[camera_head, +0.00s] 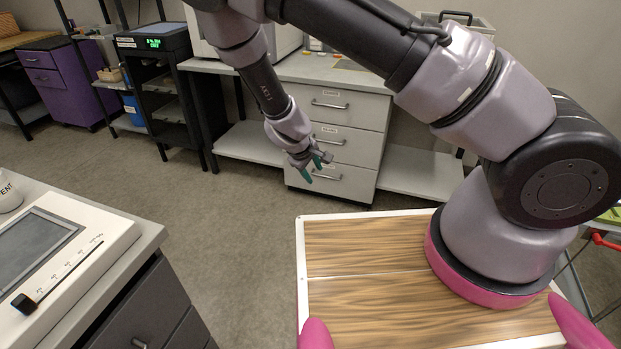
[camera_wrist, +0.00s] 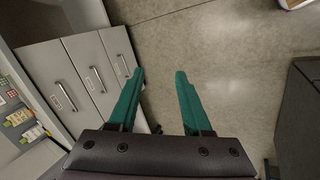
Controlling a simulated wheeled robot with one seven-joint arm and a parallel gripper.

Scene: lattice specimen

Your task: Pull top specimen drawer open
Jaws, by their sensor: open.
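The top specimen drawer (camera_head: 352,120) is the uppermost of three pale grey drawers in a cabinet under a counter. It looks shut, with a horizontal bar handle (camera_head: 330,105) and a small label. In the wrist view the top drawer (camera_wrist: 42,62) is the leftmost front, and its handle (camera_wrist: 67,95) is bare. My gripper (camera_head: 317,169) has two teal fingers, spread apart with nothing between them. In the head view it shows in front of the lower drawers. In the wrist view my gripper (camera_wrist: 160,74) points past the drawer fronts toward the floor, apart from the top handle.
The middle drawer (camera_head: 350,157) and bottom drawer (camera_head: 350,190) look shut. Low shelves (camera_head: 250,142) flank the cabinet. A counter with a white device (camera_head: 75,250) stands at the near left. Open floor (camera_head: 230,215) lies before the cabinet. Small boxes (camera_wrist: 20,118) show at the wrist view's left.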

